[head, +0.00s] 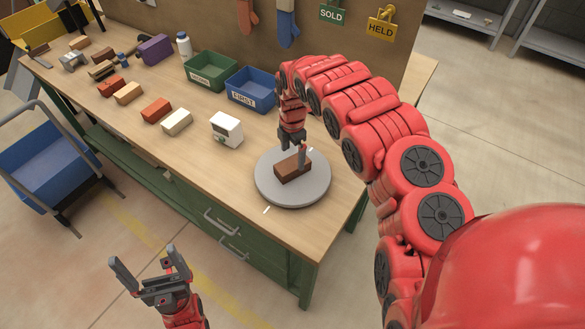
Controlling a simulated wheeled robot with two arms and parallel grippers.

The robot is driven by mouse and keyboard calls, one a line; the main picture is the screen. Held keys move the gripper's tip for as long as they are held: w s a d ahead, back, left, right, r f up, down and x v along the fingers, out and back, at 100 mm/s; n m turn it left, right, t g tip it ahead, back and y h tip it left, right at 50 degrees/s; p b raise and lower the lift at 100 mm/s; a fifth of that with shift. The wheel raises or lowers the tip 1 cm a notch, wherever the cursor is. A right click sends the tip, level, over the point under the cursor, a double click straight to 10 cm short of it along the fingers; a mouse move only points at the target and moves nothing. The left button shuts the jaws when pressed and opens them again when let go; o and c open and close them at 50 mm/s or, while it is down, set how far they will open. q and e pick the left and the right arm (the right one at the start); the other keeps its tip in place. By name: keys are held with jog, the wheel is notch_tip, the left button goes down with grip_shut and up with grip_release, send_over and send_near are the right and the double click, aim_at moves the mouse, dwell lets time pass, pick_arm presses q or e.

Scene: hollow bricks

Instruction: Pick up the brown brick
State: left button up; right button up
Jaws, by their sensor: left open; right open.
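The brown brick (288,173) lies on a round grey turntable-like disc (310,195) near the right end of the wooden workbench. My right gripper (291,157) points down over the disc, with its fingers at the brick; one finger shows in front of its upper right part. The fingers are open, and I cannot tell whether they touch the brick. My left gripper (148,262) is open and empty, low in the view, in front of the bench and away from the brick.
A white box-shaped device (226,130) stands left of the disc. A cream brick (177,122), an orange-red brick (156,110) and other bricks lie further left. A green bin (210,72) and a blue bin (251,89) stand behind. A blue cart (45,160) is at the left.

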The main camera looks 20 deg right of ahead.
aim_at(292, 163)
jog(key=shift+s+f+p, duration=0.2)
jog(key=shift+f+p, duration=0.15)
notch_tip(292, 163, down, 4)
jog(key=shift+s+a+r+p, duration=0.1)
jog(key=shift+a+p, duration=0.05)
jog(key=shift+p, duration=0.85)
jog(key=shift+f, duration=0.4)
jog(key=shift+c, duration=0.3)
grip_shut()
